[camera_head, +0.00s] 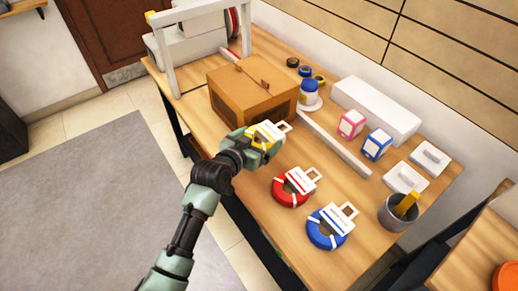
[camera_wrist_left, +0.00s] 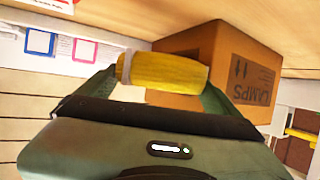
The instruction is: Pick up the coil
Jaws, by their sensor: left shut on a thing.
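Several coils with white hang labels are on the wooden table. A red coil (camera_head: 281,197) and a blue coil (camera_head: 317,237) lie on the near side of the tabletop. My left gripper (camera_head: 264,138) is shut on a yellow coil, which shows mostly hidden by the gripper in the head view. In the left wrist view the yellow coil (camera_wrist_left: 178,73) sits between the two fingers with a white band at its left end. Its height over the table is hard to tell. My right gripper is not in view.
A brown cardboard box (camera_head: 236,88) stands just behind the left gripper. A white spool with a blue top (camera_head: 309,95), pink and blue boxes (camera_head: 352,123), a white block (camera_head: 375,111) and a grey cup (camera_head: 397,212) stand farther right.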

